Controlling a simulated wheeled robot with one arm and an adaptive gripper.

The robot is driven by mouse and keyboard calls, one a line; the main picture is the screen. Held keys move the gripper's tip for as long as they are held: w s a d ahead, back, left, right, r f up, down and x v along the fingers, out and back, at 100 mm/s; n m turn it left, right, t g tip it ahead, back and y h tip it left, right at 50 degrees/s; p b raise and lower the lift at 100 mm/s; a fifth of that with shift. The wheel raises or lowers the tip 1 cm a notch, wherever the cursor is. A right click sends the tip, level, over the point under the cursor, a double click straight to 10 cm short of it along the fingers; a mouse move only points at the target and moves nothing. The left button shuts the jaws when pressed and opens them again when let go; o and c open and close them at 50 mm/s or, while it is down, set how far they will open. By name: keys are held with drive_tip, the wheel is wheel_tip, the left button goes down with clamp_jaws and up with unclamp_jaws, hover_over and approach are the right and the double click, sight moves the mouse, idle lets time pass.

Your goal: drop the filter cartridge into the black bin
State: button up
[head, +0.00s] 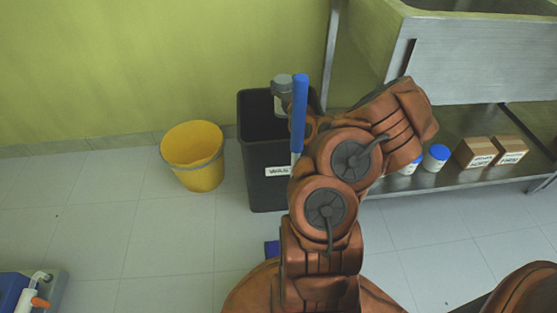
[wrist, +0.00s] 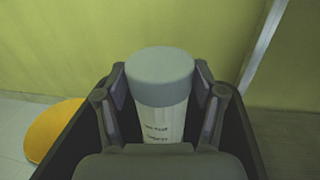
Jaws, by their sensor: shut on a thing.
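The filter cartridge, white with a grey cap and small dark lettering, shows in the wrist view (wrist: 160,92) between the two fingers of my gripper (wrist: 162,100). My gripper is shut on it and holds it upright. The bin's walls surround the cartridge in the wrist view (wrist: 72,142). My gripper's fingers are mostly hidden in the head view. I cannot tell how far the cartridge's lower end is from the bin's floor.
A yellow bucket (head: 193,165) stands left of the bin. A steel sink unit (head: 470,60) is at the right, its lower shelf (head: 440,178) holding blue-lidded jars (head: 436,157) and cardboard boxes (head: 474,153). Blue equipment (head: 15,290) sits at the lower left.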

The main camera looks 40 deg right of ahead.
drive_tip(key=shift+f+b, duration=2.2)
drive_tip(key=shift+f, duration=0.05)
drive_tip(key=o, duration=1.7)
drive_tip(key=shift+r, duration=5)
drive_tip(key=shift+r, duration=0.1)
